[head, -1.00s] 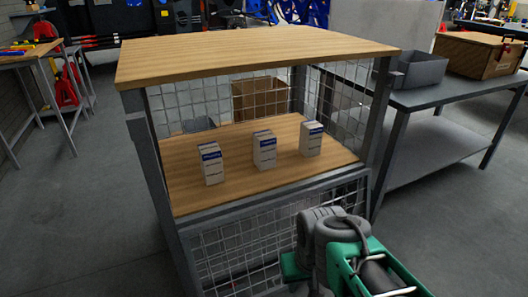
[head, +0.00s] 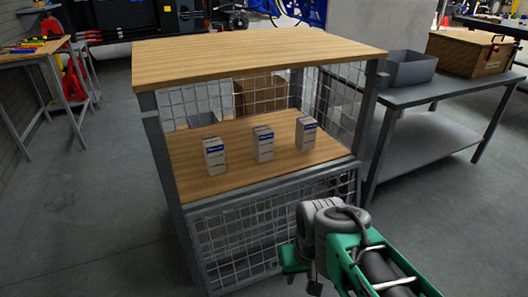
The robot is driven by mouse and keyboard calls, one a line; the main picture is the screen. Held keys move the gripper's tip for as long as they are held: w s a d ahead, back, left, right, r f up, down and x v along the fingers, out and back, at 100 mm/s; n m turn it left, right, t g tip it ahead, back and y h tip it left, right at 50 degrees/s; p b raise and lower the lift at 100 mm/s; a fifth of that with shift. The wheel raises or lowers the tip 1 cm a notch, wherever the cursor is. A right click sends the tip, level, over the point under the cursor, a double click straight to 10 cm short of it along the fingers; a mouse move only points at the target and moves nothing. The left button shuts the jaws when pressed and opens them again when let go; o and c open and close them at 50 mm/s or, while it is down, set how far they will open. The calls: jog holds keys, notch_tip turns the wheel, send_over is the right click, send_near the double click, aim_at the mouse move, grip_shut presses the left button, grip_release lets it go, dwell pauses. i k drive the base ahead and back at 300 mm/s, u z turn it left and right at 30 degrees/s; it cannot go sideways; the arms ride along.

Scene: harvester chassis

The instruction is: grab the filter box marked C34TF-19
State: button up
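Three small white boxes with blue labels stand upright in a row on the wooden shelf (head: 195,184) of a wire-mesh cabinet: a left box (head: 215,156), a middle box (head: 263,144) and a right box (head: 306,133). Their print is too small to read, so I cannot tell which is marked C34TF-19. My grey and green arm shows at the lower right, in front of the cabinet and apart from the boxes. Its fingers do not show clearly, so I cannot make out the gripper's state.
The cabinet's wooden top (head: 260,52) overhangs the shelf, with metal posts and mesh at the sides. The shelf front is open. A metal table (head: 425,95) with a grey bin (head: 412,70) and wooden crate (head: 470,52) stands right. Floor to the left is clear.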

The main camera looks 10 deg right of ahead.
aim_at(263, 136)
jog(key=k, duration=0.25)
jog(key=z, duration=1.15)
jog(key=i, duration=1.05)
jog(key=u, duration=3.25)
